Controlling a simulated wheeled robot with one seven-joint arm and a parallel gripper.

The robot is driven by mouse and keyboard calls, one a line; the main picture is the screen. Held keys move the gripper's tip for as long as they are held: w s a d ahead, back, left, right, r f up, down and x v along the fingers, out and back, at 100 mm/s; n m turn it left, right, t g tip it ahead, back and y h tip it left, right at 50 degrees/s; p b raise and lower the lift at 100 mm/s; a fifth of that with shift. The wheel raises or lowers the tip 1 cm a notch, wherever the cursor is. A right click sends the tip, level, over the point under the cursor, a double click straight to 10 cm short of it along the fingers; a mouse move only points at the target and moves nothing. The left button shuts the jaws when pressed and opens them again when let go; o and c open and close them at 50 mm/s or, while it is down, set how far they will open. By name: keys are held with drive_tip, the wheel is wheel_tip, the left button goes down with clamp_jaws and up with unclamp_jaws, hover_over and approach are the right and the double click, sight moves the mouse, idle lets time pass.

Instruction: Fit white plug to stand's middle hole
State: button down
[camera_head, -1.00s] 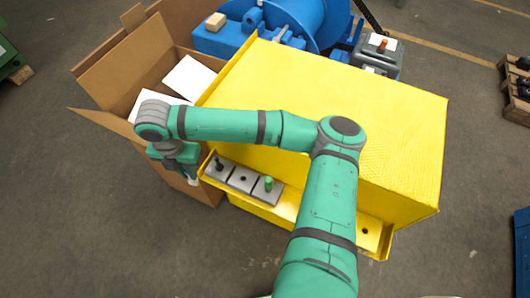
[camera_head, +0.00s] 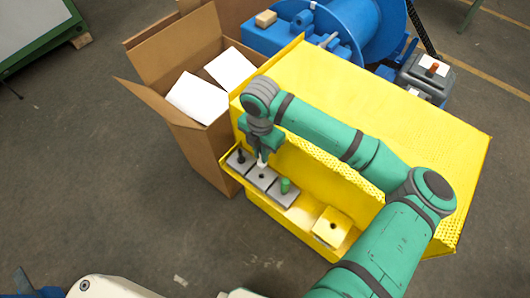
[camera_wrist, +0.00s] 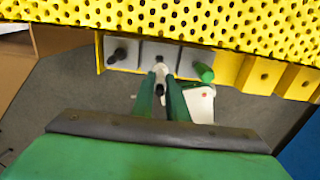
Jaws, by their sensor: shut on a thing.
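The grey stand (camera_head: 249,173) is a row of three plates on a yellow ledge. A black plug (camera_head: 240,154) stands at its left end and a green plug (camera_head: 285,186) at its right end. The middle hole (camera_head: 262,176) shows dark between them. My gripper (camera_head: 262,158) is shut on the white plug (camera_head: 263,162), just above and behind the middle plate. In the wrist view my gripper (camera_wrist: 161,88) holds the white plug (camera_wrist: 160,70) in front of the middle plate (camera_wrist: 158,50). Whether its tip touches the plate is unclear.
A yellow machine cover (camera_head: 370,110) with a perforated face rises right behind the stand. A yellow block with a hole (camera_head: 331,226) sits to the right on the ledge. An open cardboard box (camera_head: 185,125) stands close on the left. Open floor lies in front.

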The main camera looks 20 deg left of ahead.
sight(262, 168)
drive_tip(key=shift+a+f, duration=0.1)
drive_tip(key=shift+f, duration=2.8)
drive_tip(key=shift+f, duration=2)
drive_tip(key=c, duration=1.7)
unclamp_jaws()
drive_tip(key=shift+o, duration=0.2)
wheel_tip(262, 168, up, 11)
drive_tip(key=shift+f, duration=0.15)
